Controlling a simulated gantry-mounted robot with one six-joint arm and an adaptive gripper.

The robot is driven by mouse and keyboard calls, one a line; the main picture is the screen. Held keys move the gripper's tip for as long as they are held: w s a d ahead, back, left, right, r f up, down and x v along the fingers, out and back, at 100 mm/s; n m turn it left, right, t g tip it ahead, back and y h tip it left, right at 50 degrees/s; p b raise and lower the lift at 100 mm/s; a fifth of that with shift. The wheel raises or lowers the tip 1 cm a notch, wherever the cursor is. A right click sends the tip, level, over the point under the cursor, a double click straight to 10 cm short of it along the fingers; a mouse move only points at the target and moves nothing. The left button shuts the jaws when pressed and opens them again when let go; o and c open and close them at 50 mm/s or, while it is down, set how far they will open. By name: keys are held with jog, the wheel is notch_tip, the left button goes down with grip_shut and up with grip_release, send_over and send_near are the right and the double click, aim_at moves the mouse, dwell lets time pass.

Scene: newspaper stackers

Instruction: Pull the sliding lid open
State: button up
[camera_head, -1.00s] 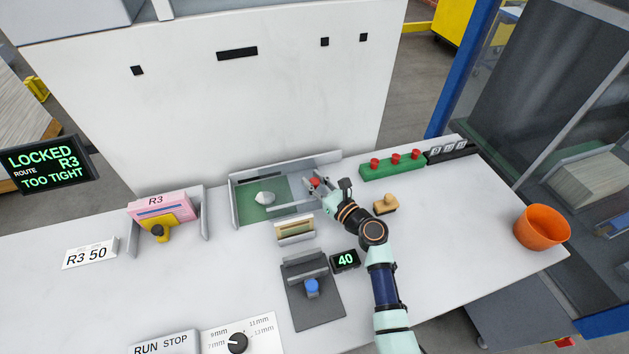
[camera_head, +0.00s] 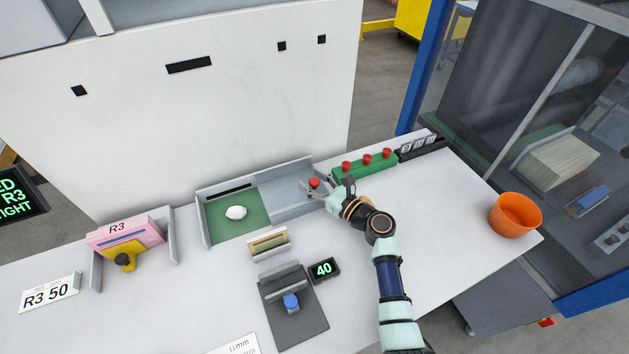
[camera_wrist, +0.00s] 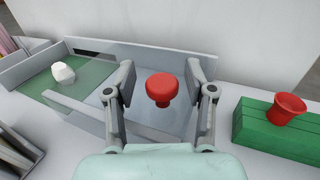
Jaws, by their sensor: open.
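The tray (camera_head: 203,222) is low-walled with a green floor and stands in front of the white cabinet. Its grey translucent sliding lid (camera_head: 284,193) lies over the right part, leaving the green left part uncovered. A small white lump (camera_head: 236,212) sits there; it also shows in the wrist view (camera_wrist: 63,73). A red knob (camera_wrist: 161,88) stands on the lid. My gripper (camera_head: 312,194) is open at the knob. In the wrist view its two fingers (camera_wrist: 160,76) stand left and right of the knob, with gaps visible. Contact low on the knob cannot be told.
A green block with red buttons (camera_head: 365,164) stands close to the right of my gripper. An orange bucket (camera_head: 515,217) is far right. A small cream-coloured box (camera_head: 267,243) and a dark device with a blue knob (camera_head: 292,303) stand in front. The pink R3 stack (camera_head: 124,233) is left.

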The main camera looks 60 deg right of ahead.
notch_tip(320, 180, up, 10)
jog(key=shift+r, duration=0.1)
dwell(0.4)
dwell(0.5)
